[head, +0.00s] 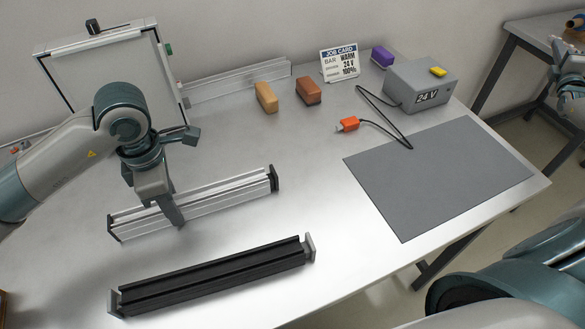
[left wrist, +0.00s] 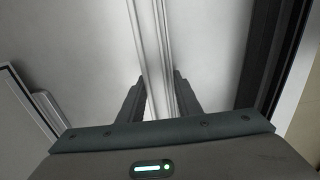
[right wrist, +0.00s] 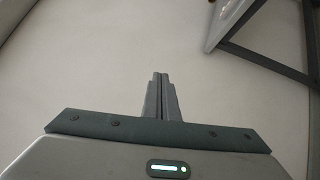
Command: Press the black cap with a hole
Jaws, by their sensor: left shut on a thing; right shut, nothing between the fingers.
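A silver bar (head: 215,202) lies on the table with a dark end cap (head: 274,178) at its right end and another dark end cap (head: 112,229) at its left end. I cannot make out a hole in either cap at this size. My left gripper (head: 174,212) is shut on the silver bar near its middle; the left wrist view shows its fingers (left wrist: 160,92) on both sides of the bar. A black bar (head: 212,275) with grey end caps lies in front, apart from it. My right gripper (right wrist: 160,78) is shut and empty, over the floor.
A framed panel (head: 105,75) and another silver bar (head: 235,80) stand at the back. Tan (head: 266,97) and brown (head: 308,90) blocks, a job card (head: 340,64), a purple block (head: 382,56) and a 24 V box (head: 420,82) with an orange plug (head: 348,124) are behind. A grey mat (head: 440,180) lies bare.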

